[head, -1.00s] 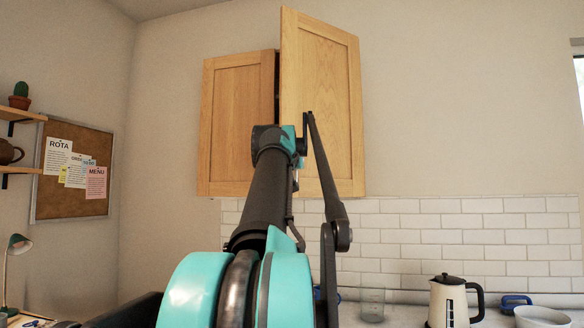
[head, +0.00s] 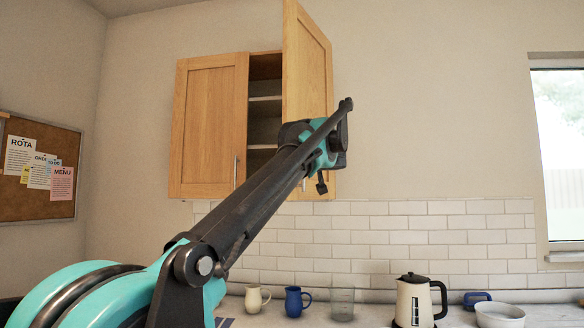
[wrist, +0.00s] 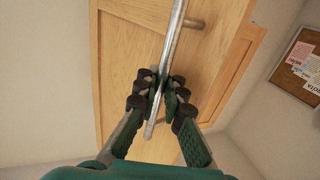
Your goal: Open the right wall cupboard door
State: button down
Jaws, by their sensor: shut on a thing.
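The right wall cupboard door (head: 308,70) is a pale wooden panel that stands ajar, swung out toward me. A dark gap with shelves (head: 265,99) shows between it and the shut left door (head: 207,130). In the wrist view, my gripper (wrist: 158,92) is shut on a long metal bar handle (wrist: 174,45) on the wooden door (wrist: 125,55). The lower end of the bar sticks out past the fingers. In the head view, my wrist covers the lower part of the right door and hides the handle and fingertips.
Below the cupboard, the counter holds a cream mug (head: 256,298), a blue mug (head: 296,301), a glass (head: 342,303), a kettle (head: 413,302) and a bowl (head: 500,315). A window (head: 560,150) is at the right. The wall right of the cupboard is clear.

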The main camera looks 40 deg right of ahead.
jog(key=s+d+n+t+y, duration=0.1)
jog(key=s+d+n+y, duration=0.1)
jog(key=s+d, duration=0.5)
jog(key=shift+s+n+t+y, duration=0.3)
jog(key=shift+s+y, duration=0.6)
jog(key=shift+s, duration=0.7)
jog(key=shift+d, duration=0.1)
jog(key=c, duration=1.6)
grip_release()
jog(key=shift+s, duration=0.1)
jog(key=v, duration=1.2)
